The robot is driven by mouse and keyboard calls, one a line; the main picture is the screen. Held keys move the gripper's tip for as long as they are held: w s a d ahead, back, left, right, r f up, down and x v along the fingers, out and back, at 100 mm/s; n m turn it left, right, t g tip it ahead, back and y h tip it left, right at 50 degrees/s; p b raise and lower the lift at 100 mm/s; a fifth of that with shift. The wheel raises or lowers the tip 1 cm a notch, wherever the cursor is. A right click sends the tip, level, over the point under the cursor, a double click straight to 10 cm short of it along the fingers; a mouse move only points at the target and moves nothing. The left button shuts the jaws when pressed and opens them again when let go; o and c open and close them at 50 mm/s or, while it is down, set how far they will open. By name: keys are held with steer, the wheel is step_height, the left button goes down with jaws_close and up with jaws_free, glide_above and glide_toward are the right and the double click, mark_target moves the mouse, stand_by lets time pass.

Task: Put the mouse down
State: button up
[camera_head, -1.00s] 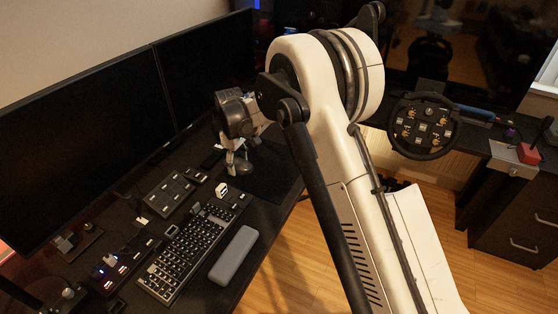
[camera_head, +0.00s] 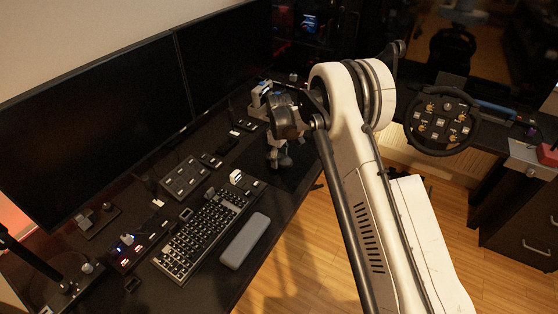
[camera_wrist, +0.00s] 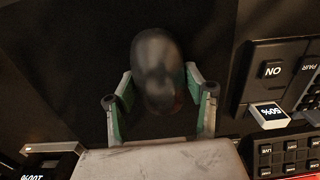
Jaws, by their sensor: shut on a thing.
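The dark, rounded mouse (camera_wrist: 158,62) shows in the wrist view between the two green-lined fingers of my gripper (camera_wrist: 159,88). My gripper is shut on its sides, and the mouse's far end sticks out past the fingertips. In the head view my gripper (camera_head: 279,160) hangs low over the dark right part of the desk (camera_head: 225,285), beyond the keyboard. The mouse is hard to make out there. I cannot tell whether its underside touches the surface below.
A black keyboard (camera_head: 205,235) and a grey wrist rest (camera_head: 244,240) lie left of my gripper. Button panels (camera_head: 184,178) and two monitors (camera_head: 90,110) stand behind. A racing wheel (camera_head: 441,121) is at the right. The dark surface around the mouse looks clear in the wrist view.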

mark_target(279, 155)
steer(key=shift+f, duration=0.7)
steer(key=shift+f, duration=0.25)
steer(key=o, duration=1.2)
steer(key=shift+r, duration=0.15)
step_height(279, 155, up, 12)
steer(key=shift+r+b, duration=0.1)
steer(key=shift+b, duration=0.2)
steer(key=shift+r, duration=0.1)
